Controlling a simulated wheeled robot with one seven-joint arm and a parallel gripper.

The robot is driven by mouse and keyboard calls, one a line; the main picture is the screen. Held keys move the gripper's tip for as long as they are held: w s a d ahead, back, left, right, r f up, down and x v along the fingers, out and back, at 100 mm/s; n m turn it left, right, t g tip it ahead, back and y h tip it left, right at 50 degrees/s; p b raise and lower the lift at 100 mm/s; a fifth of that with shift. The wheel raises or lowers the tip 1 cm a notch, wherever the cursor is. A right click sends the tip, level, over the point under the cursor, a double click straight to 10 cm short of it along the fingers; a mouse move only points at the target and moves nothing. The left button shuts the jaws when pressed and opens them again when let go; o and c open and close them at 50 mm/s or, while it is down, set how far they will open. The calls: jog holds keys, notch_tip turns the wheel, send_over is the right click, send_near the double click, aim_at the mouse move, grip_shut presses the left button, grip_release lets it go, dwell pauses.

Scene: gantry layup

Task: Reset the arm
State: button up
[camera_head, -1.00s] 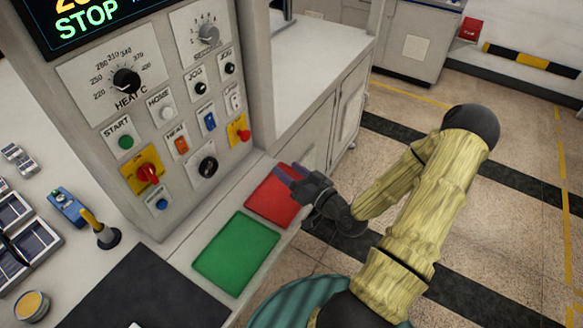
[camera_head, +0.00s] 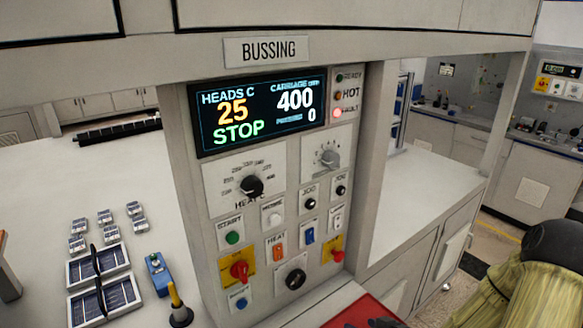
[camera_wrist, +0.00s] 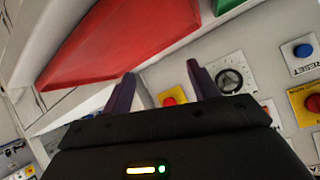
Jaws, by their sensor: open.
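My arm (camera_head: 530,275) shows at the lower right of the head view, in a yellowish sleeve with a dark joint. My gripper (camera_wrist: 160,88) shows in the wrist view with its two dark purple fingers apart and nothing between them. In the head view only a dark bit of it shows at the bottom edge, by the red pad (camera_head: 362,312). The red pad also shows large in the wrist view (camera_wrist: 125,38), beyond the fingers. I cannot tell whether the fingers touch anything.
The BUSSING control panel (camera_head: 205,180) stands upright, with a screen (camera_head: 258,112) reading 25, STOP and 400. Its knobs and buttons face me. Solar cells (camera_head: 105,270) and a blue tool (camera_head: 157,273) lie on the left bench. Open floor (camera_head: 492,240) shows at the right.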

jog(key=shift+s+n+g+h, duration=0.3)
jog(key=shift+g+h, duration=0.2)
jog(key=shift+g, duration=0.3)
jog(key=shift+s+d+g+h, duration=0.15)
jog(key=shift+s+g+h, duration=0.25)
jog(key=shift+h, duration=0.1)
jog(key=s+a+r+m+g+h, duration=0.1)
jog(key=s+a+r+g, duration=0.1)
jog(key=s+r, duration=0.3)
jog(key=s+a+r+m+g+h, duration=0.1)
jog(key=s+r+m+g+h, duration=0.1)
jog(key=s+r, duration=0.3)
notch_tip(320, 180, up, 2)
jog(key=shift+a+g+h, duration=0.3)
jog(key=shift+a+g, duration=0.1)
jog(key=shift+g, duration=0.1)
jog(key=shift+c, duration=0.2)
